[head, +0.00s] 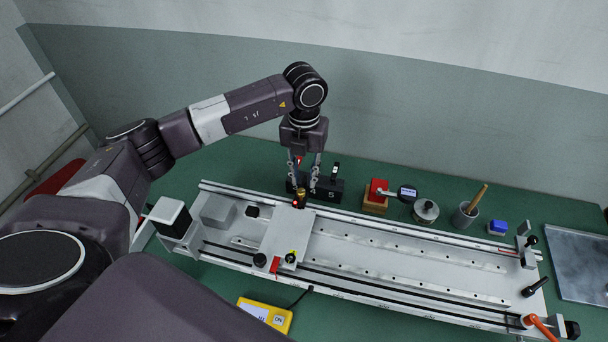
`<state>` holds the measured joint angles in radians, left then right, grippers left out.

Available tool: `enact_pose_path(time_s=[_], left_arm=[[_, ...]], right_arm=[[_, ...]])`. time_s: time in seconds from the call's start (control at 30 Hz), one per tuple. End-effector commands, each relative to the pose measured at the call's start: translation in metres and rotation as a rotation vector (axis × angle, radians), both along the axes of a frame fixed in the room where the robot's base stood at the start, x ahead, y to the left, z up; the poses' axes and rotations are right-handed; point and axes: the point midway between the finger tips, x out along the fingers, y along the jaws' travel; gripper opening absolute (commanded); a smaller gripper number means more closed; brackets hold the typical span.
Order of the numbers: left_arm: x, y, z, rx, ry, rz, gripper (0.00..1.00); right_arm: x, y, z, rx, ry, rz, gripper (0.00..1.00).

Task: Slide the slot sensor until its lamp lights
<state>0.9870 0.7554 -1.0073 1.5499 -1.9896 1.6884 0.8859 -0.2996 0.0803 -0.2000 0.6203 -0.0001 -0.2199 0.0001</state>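My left gripper (304,188) points down at the back rail of the gantry (400,262). Its two fingers stand apart, one on each side of a small brass-coloured knob (301,192). The knob sits on a small dark block, which seems to be the slot sensor (301,203), at the rear edge of the flat carriage plate (287,238). A small red-orange spot shows on the block's left; I cannot tell whether it is a lit lamp. The fingers partly hide the block, and contact with the knob is unclear. My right gripper is out of view.
A black numbered block (328,190) stands close behind the gripper. A yellow box (265,315) lies in front.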

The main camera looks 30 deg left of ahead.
Motion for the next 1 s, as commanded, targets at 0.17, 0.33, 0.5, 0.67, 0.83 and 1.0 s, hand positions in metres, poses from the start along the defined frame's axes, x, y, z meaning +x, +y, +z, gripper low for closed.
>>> enact_pose_path(time_s=[0.17, 0.33, 0.5, 0.67, 0.83, 1.0], left_arm=[[0.001, 0.0, 0.006, 0.0, -0.002, 0.0, 0.23], [0.001, 0.0, 0.034, 0.0, -0.004, -0.001, 0.23], [0.001, 0.0, 0.072, 0.0, -0.005, -0.001, 0.23], [0.001, 0.0, 0.1, 0.001, -0.003, -0.001, 0.23], [0.0, 0.0, 0.117, 0.0, -0.001, 0.0, 0.23], [0.0, 0.0, 0.12, 0.0, 0.0, 0.0, 0.23]], right_arm=[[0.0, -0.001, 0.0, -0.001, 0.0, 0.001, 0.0], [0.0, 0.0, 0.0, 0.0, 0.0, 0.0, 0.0], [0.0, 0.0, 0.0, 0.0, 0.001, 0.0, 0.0], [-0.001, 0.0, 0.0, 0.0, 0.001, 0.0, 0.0], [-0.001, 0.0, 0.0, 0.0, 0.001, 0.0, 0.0], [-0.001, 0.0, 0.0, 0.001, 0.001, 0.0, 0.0]])
